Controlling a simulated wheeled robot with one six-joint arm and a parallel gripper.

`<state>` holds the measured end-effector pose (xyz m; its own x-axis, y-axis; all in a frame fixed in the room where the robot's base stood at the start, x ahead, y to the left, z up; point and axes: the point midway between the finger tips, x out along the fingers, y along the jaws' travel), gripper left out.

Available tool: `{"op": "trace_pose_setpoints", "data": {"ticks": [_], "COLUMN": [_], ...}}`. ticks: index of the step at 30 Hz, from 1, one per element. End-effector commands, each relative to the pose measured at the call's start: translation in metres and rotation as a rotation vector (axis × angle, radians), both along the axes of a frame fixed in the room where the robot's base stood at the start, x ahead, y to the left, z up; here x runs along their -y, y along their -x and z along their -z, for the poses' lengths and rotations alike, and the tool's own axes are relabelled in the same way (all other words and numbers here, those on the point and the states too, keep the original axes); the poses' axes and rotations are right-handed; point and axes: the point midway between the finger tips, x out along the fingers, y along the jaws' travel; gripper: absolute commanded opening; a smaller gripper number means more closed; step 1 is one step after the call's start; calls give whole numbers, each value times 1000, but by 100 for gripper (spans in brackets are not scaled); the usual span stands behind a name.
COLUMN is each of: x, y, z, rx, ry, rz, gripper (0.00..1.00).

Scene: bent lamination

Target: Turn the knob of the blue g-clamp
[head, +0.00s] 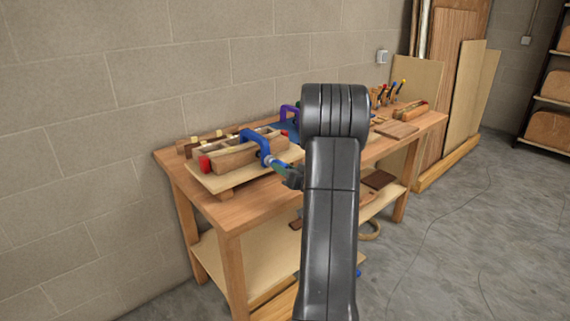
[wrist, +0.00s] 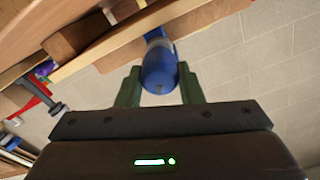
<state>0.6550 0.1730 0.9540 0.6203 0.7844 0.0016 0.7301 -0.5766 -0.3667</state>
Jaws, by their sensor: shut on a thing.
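The blue g-clamp (head: 256,142) sits over a wooden lamination on the workbench, its screw end towards me. Its blue knob (wrist: 158,66) fills the space between my two green fingers in the wrist view. My gripper (wrist: 160,82) is shut on the knob, one finger on each side. In the head view my gripper (head: 281,169) reaches the clamp's screw end from the right; my dark arm hides part of the bench behind it. The knob's turn angle cannot be told.
The lamination lies on a pale board (head: 222,181) on the wooden workbench (head: 250,208). A red clamp part (head: 205,163) shows at its left end. A purple clamp (head: 289,111) stands behind, and tools (head: 390,93) stand at the back right. A block wall is behind the bench.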

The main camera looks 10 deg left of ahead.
Motion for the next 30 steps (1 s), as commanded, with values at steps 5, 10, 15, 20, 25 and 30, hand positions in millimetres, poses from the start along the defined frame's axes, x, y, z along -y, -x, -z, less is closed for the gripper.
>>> {"op": "trace_pose_setpoints", "data": {"ticks": [5,10,15,20,25,30], "x": [-2,-2,-2,-2,-2,-2], "y": [-1,-1,-1,-1,-1,-2], "z": [-5,-4,-4,-3,-3,-2], "rx": [-127,-255,-381,-500,-627,-754], "ry": [-103,-204,-303,-396,-497,-596], "rz": [-5,-5,-7,-7,-9,-8], "gripper": [11,11,11,11,11,11]}}
